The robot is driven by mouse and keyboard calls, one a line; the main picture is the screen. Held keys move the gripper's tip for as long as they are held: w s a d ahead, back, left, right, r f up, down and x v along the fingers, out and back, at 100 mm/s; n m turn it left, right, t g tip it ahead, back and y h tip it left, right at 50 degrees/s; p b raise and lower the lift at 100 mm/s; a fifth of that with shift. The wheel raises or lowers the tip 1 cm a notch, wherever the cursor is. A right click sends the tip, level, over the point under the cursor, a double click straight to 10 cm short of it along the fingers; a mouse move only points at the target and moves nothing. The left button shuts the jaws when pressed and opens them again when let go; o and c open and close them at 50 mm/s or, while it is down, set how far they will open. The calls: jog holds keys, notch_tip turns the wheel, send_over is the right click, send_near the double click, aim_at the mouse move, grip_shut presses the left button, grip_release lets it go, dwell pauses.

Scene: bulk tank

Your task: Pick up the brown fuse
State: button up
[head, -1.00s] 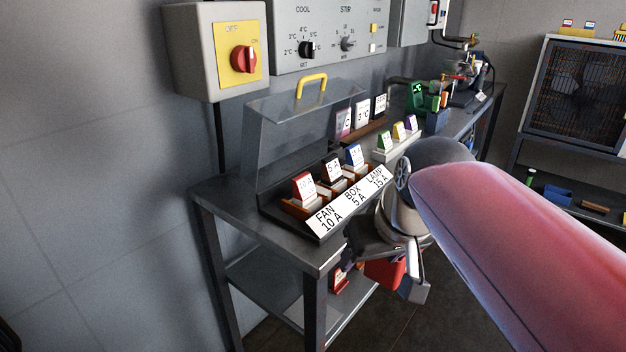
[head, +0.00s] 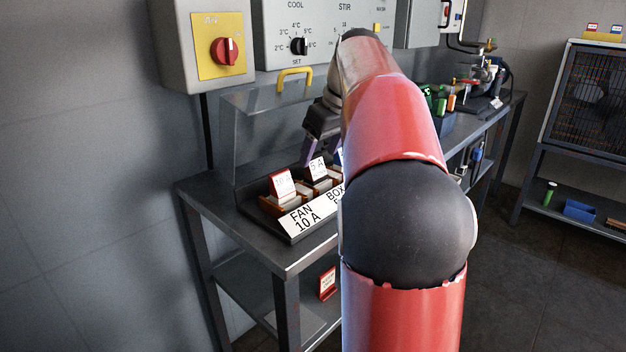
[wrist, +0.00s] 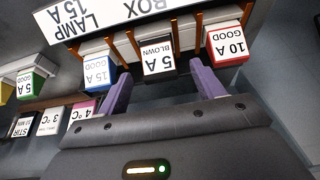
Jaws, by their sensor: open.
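The brown fuse (head: 317,168) sits in the middle slot of the fuse holder; its dark-edged label reads 5 A. In the wrist view the fuse (wrist: 159,61) reads "5 A BLOWN" and lies between the two purple fingers of my gripper (wrist: 161,70). My gripper is open, with a gap to the fuse on each side. In the head view my gripper (head: 315,140) is just above the holder, partly hidden by my arm. How far the fingertips are from the fuse is hard to tell.
Beside it are a red 10 A fuse (wrist: 229,43) and a blue 15 A fuse (wrist: 97,72). A raised clear cover (head: 255,125) with a yellow handle stands behind the holder (head: 308,218). A green 5 A fuse (wrist: 27,83) is farther along.

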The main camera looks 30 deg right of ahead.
aim_at(316, 161)
jog(key=x, duration=0.4)
jog(key=shift+w+b, duration=0.15)
jog(key=shift+b, duration=0.15)
jog(key=shift+c, duration=0.5)
jog(key=c, duration=1)
